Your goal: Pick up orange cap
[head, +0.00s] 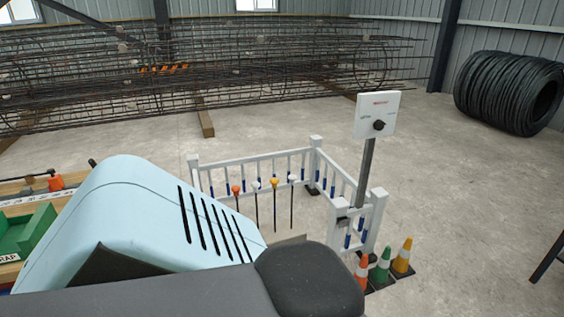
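Several thin dark upright rods with coloured caps stand by the white fence near the middle of the head view. An orange-red cap (236,190) is on the leftmost rod. White caps (255,185) and a yellow cap (274,183) top the others. Another small orange object (55,183) is on the bench at the left edge; its shape is too small to make out. Neither of my grippers shows, so their fingers and anything in them are out of sight. A large foreground part of my arm covers the lower left and bottom.
A low white fence (262,168) surrounds the rods, with a white sign panel (377,113) on a post. Orange, green and yellow cones (381,266) stand at its front right. A bench (8,272) with a green tray (36,230) is at left.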

